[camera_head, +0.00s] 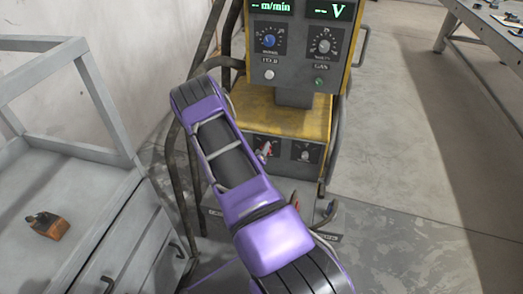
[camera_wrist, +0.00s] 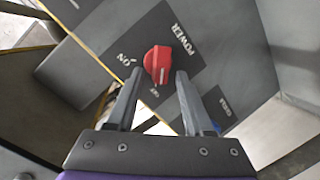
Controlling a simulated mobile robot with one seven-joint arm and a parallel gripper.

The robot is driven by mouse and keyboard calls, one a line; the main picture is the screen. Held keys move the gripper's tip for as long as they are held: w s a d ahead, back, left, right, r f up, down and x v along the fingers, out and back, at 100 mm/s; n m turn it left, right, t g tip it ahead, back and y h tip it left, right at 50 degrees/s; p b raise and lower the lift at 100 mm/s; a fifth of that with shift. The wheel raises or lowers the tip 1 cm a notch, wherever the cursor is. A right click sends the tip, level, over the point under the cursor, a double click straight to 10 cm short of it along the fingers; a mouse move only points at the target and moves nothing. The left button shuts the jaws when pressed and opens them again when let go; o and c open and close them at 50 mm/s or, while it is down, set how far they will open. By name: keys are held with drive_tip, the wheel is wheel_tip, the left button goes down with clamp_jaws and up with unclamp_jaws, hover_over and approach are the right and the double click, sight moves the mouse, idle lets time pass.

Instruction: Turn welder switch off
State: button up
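The welder (camera_head: 290,118) is a yellow and grey machine in the upper middle of the head view. My gripper (camera_wrist: 157,80) is open, with one fingertip on each side of the switch's lower part. I cannot tell if the fingers touch it. My gripper is hidden in the head view.
A grey drawer cabinet (camera_head: 110,215) with a frame stands at the left, with a small orange-brown object (camera_head: 47,225) on it. Dark hoses run beside the welder. A workbench (camera_head: 480,25) is at the upper right. The floor (camera_head: 410,150) at the right is clear.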

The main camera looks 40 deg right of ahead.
drive_tip(key=p+v, duration=0.1)
drive_tip(key=v, duration=1.6)
drive_tip(key=shift+p, duration=0.4)
drive_tip(key=shift+a+r, duration=0.15)
drive_tip(key=shift+r, duration=0.05)
